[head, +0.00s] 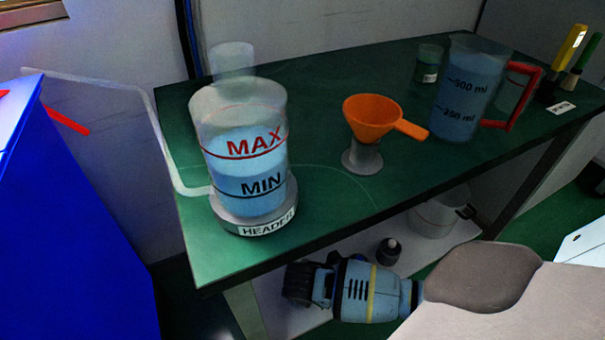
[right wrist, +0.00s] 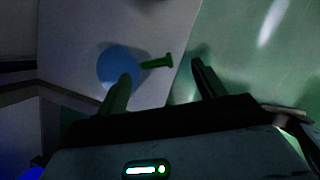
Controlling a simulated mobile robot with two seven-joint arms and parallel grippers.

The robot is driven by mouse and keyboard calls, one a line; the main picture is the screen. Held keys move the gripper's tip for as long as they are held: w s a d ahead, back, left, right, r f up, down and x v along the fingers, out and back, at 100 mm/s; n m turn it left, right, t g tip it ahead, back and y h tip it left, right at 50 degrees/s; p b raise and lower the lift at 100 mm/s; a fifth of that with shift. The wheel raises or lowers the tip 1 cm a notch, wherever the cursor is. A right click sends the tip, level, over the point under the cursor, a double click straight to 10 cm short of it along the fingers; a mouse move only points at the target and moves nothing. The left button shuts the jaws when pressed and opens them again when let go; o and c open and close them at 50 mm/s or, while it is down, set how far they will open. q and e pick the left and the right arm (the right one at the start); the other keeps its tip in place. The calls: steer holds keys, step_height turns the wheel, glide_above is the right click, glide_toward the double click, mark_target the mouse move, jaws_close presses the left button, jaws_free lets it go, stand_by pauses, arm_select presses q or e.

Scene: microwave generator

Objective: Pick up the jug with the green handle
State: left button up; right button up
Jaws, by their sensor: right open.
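The jug with the green handle (right wrist: 115,62) shows in the right wrist view as a round blue shape on a white surface. Its green handle (right wrist: 158,62) points right. I cannot make out this jug surely in the head view. My right gripper (right wrist: 160,76) is open and empty. Its left finger overlaps the jug's lower edge in the picture, and the handle shows between the fingers, beyond their tips. I cannot tell the distance. In the head view my right gripper (head: 297,284) is low, by the shelf under the table. My left gripper is not in view.
A pale container (head: 434,214) and a dark bottle (head: 389,251) stand below. A blue cabinet (head: 75,220) is left.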

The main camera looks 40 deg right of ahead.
steer(key=b+x, duration=0.1)
steer(key=x, duration=0.1)
steer(key=b+x, duration=0.2)
steer(key=x, duration=0.1)
steer(key=shift+w+a+f+b, duration=0.2)
steer(key=shift+b, duration=0.1)
steer(key=shift+r, duration=0.1)
steer(key=c, duration=1.5)
jaws_close()
